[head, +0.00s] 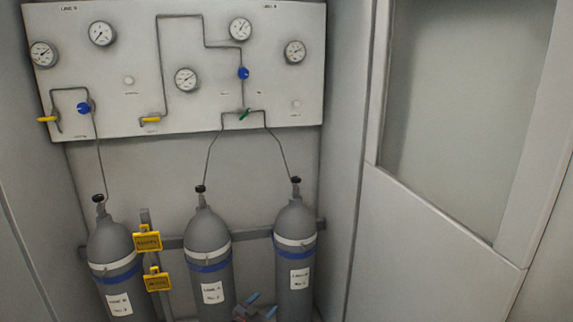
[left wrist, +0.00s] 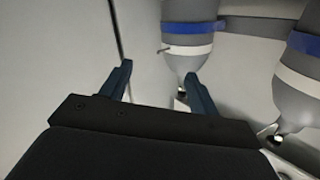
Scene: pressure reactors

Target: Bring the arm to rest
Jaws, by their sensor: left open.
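My left gripper (head: 261,305) shows low at the bottom edge of the head view, in front of the gap between the middle and right cylinders. Its two blue fingers stand apart with nothing between them, as the left wrist view also shows (left wrist: 157,80). In the left wrist view the cylinders appear upside down, beyond and to the right of the fingers. Most of my left arm is hidden below the head view. My right gripper does not show.
Three grey gas cylinders, left (head: 112,262), middle (head: 207,245) and right (head: 296,240), stand along a rail. Yellow tags (head: 147,241) hang between the left two. A gauge panel (head: 210,100) with valves is above. A door (head: 440,210) is at the right.

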